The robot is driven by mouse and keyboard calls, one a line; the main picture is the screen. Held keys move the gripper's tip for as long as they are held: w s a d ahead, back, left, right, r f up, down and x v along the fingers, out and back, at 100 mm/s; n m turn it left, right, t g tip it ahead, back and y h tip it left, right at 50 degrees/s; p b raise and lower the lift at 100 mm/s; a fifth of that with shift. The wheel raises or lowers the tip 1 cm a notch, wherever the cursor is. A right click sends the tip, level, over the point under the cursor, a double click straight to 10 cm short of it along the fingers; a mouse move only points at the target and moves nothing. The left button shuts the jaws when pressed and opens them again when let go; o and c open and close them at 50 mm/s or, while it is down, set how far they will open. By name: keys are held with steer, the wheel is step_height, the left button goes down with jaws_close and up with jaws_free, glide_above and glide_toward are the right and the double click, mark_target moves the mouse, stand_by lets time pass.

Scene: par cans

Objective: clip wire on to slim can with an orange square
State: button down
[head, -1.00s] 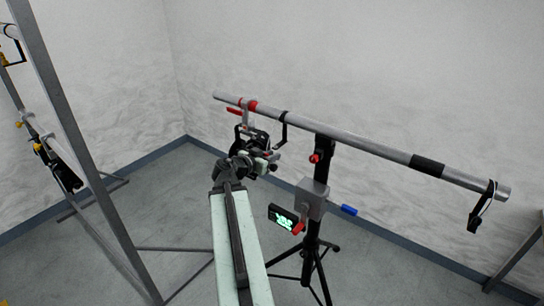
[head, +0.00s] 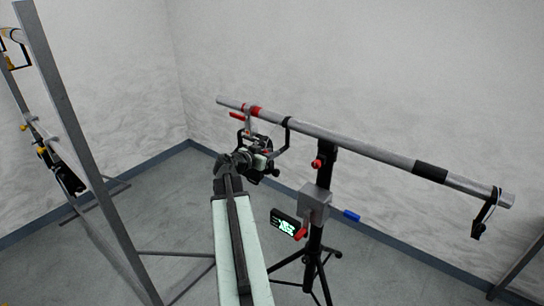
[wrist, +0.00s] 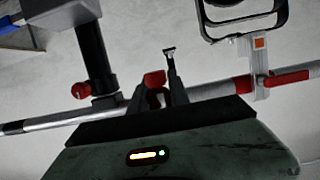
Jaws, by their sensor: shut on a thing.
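The dark can (head: 263,140) hangs under the left end of the pole, largely hidden behind my gripper. In the wrist view its black yoke (wrist: 243,32) hangs from a grey clamp (wrist: 261,66) bearing an orange square (wrist: 259,43). My gripper (wrist: 157,92) is near the pole, left of the clamp in the wrist view. Its jaws are shut on a small red piece (wrist: 154,79); I cannot tell whether this is the wire's clip. No wire clearly shows there. In the head view my gripper (head: 254,160) is at the can, contact unclear.
The silver pole (head: 370,149) runs across a black tripod stand (head: 318,225) with a grey box and lit display. A black strap with thin wire (head: 487,211) hangs at its right end. A metal rack (head: 80,150) stands left. Walls close off the back.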

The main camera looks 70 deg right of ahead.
mark_target(261, 141)
steer(key=shift+w+d+f, duration=0.1)
steer(key=shift+w+d, duration=1.8)
steer(key=shift+d, duration=0.5)
steer(key=shift+w+d, duration=1.95)
steer(key=shift+d, duration=0.4)
steer(key=shift+w+d+f, duration=0.1)
steer(key=shift+w+d, duration=1.8)
steer(key=shift+d, duration=0.5)
steer(key=shift+f+b, duration=1.2)
steer(key=shift+b, duration=0.25)
steer(key=c, duration=1.2)
jaws_free()
steer(key=shift+o, duration=0.2)
